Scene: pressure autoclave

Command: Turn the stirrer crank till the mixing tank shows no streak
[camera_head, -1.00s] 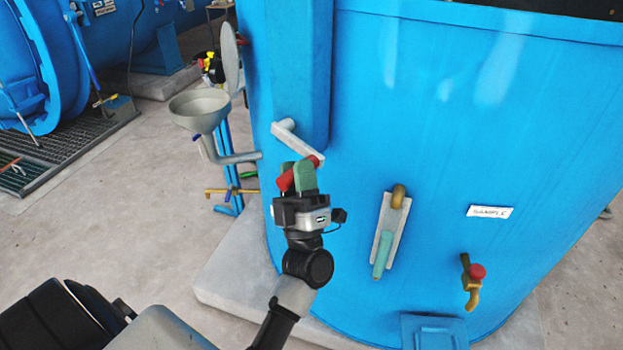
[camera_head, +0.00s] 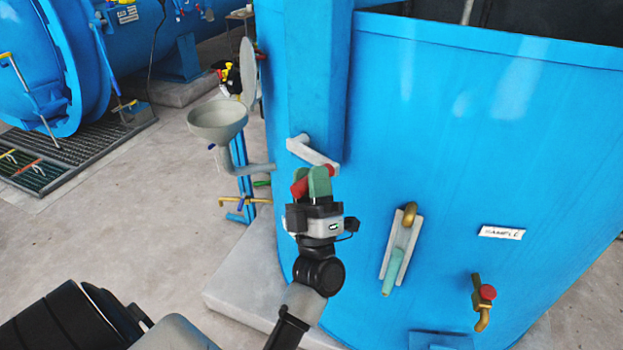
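The mixing tank (camera_head: 470,130) is a big blue vessel filling the right half of the view. The stirrer crank (camera_head: 312,152) is a pale grey arm low on the blue upright housing, slanting down to the right to a red handle (camera_head: 299,187). My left gripper (camera_head: 314,182) has green finger pads, one on either side of the red handle. It looks shut on the handle, whose red ends show to the left and right of the pads. Only a dark strip of the tank's inside (camera_head: 545,22) shows at the top; no streak can be made out there. My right gripper is not in view.
A grey funnel (camera_head: 217,120) on a blue stand with a brass valve is left of the crank. A gauge with a teal lever (camera_head: 393,270), a SAMPLE label (camera_head: 501,232) and a red-knobbed brass tap (camera_head: 485,293) are on the tank front. Concrete floor (camera_head: 130,220) is open at left.

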